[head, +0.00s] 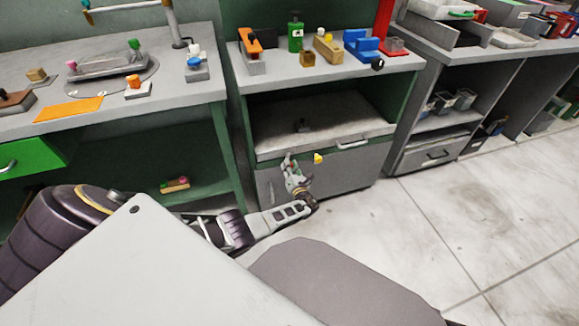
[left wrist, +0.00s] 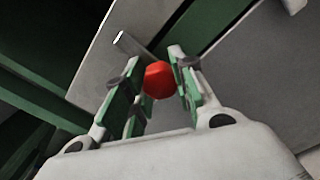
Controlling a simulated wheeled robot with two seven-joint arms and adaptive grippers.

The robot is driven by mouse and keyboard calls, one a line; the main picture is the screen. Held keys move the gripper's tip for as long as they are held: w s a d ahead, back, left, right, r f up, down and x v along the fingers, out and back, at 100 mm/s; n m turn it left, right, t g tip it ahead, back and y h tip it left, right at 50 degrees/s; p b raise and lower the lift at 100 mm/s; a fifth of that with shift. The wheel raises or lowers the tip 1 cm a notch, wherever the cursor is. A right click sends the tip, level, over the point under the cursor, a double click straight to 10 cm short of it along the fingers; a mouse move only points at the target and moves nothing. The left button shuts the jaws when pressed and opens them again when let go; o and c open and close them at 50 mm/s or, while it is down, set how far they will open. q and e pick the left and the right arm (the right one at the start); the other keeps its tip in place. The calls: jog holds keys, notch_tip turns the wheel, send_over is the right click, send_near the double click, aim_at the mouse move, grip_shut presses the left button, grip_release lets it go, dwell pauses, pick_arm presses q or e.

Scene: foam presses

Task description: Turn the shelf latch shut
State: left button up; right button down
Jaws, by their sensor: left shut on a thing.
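My left gripper (head: 294,168) is in front of the grey pull-out shelf in the green cabinet, at the middle of the head view. In the left wrist view its green-padded fingers (left wrist: 160,85) are closed on a round red knob (left wrist: 159,79), which I take to be the shelf latch's knob. A flat grey bar (left wrist: 130,44) shows just beyond the knob; whether they join is hidden. The gripper hides the red knob in the head view. The grey shelf (head: 285,143) has a front handle (head: 352,144). My right gripper is in neither view.
A yellow knob (head: 318,158) is close to the right of my gripper. A grey lower panel (head: 350,172) lies below the shelf. Tools and blocks stand on the bench top (head: 300,75) above. The tiled floor (head: 470,215) at right is clear.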

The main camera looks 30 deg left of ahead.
pick_arm(q)
jog(key=shift+w+a+r, duration=0.2)
jog(key=shift+a+r, duration=0.05)
jog(key=o, duration=1)
jog(key=shift+c, duration=0.2)
jog(key=shift+s+d, duration=0.1)
